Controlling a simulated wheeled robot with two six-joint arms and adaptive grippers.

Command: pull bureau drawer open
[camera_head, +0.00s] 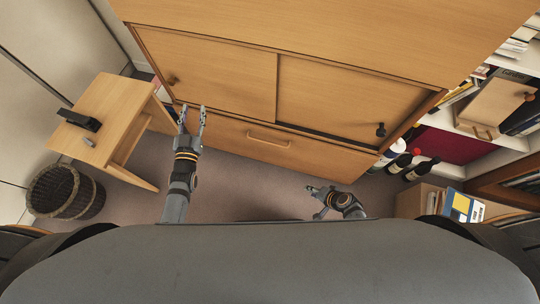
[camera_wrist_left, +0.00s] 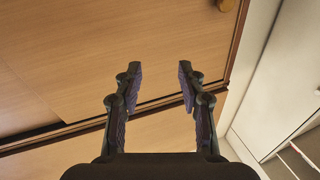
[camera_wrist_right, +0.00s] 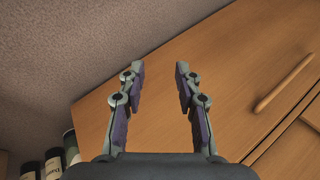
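The wooden bureau (camera_head: 230,75) fills the upper part of the head view. Its bottom drawer (camera_head: 215,131) has a long bar handle (camera_head: 268,139); the drawer looks closed. My left gripper (camera_head: 192,108) is open and empty, in front of the left sliding door, left of the handle. In the left wrist view its fingers (camera_wrist_left: 157,70) face the bureau front, with a round knob (camera_wrist_left: 226,5) above. My right gripper (camera_head: 314,190) is below and right of the handle, apart from it. In the right wrist view its open, empty fingers (camera_wrist_right: 160,72) face the drawer front, and the handle (camera_wrist_right: 284,84) lies to their right.
A small wooden table (camera_head: 112,105) with a black object stands at the left, above a wicker basket (camera_head: 65,192). Bottles (camera_head: 400,163), shelves and a cardboard box (camera_head: 415,201) are at the right. Open floor (camera_head: 250,185) lies before the drawer.

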